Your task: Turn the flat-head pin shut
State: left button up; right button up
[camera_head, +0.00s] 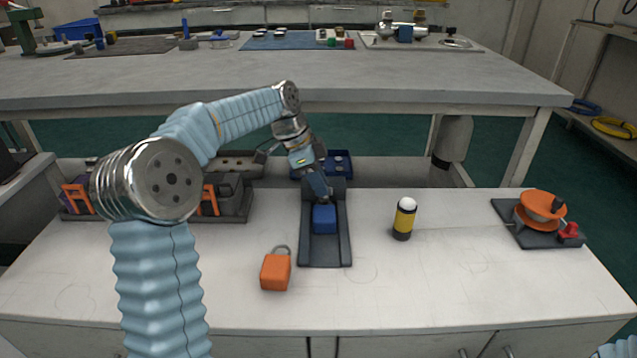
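A dark fixture (325,256) with a raised back plate lies on the white bench, and a blue block (324,219) sits on it. My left gripper (321,194) points down at the back plate, just behind the blue block. Its fingers are small and dark against the fixture, so I cannot tell whether they are open or shut, or whether they touch anything. I cannot make out a flat-head pin clearly; the gripper covers part of the back plate. My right gripper is out of view; only a bit of my right sleeve shows at the bottom right corner.
An orange padlock (276,271) stands left of the fixture. A yellow-and-black cylinder with a white top (404,219) stands to its right. An orange handwheel (541,208) sits on a dark plate at far right. Dark units with orange handles (209,199) line the left.

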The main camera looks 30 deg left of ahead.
pick_arm(q)
jog(key=shift+o, duration=0.6)
jog(key=shift+f, duration=0.15)
jog(key=p+v, duration=0.3)
jog(key=v, duration=1)
jog(key=shift+r, duration=0.4)
jog(key=shift+a, duration=0.1)
